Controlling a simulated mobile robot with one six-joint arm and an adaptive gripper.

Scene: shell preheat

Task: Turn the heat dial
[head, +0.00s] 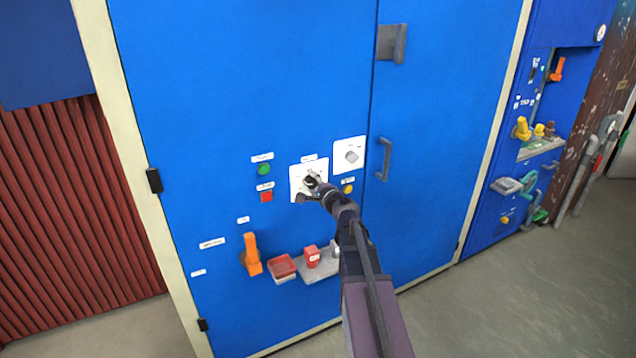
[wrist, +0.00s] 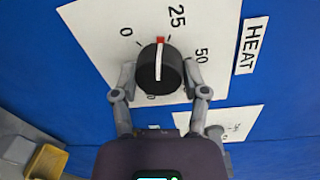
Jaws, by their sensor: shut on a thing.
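The heat dial (wrist: 158,68) is a black round knob on a white plate (wrist: 100,40) marked 0, 25 and 50, beside a HEAT label (wrist: 251,44). Its white pointer line ends in red and points up in the wrist view, between 0 and 25 and nearer 25. My gripper (wrist: 160,80) has one finger on each side of the knob and is shut on it. In the head view my gripper (head: 315,187) is at the dial's white plate (head: 297,173) on the blue cabinet, and covers part of the knob.
A second white plate with a pale knob (head: 352,156) is at upper right. Green (head: 264,169), red (head: 266,196) and yellow (head: 348,189) buttons are nearby. An orange lever (head: 250,252) and red tray (head: 283,266) are below. A door handle (head: 385,158) stands out at right.

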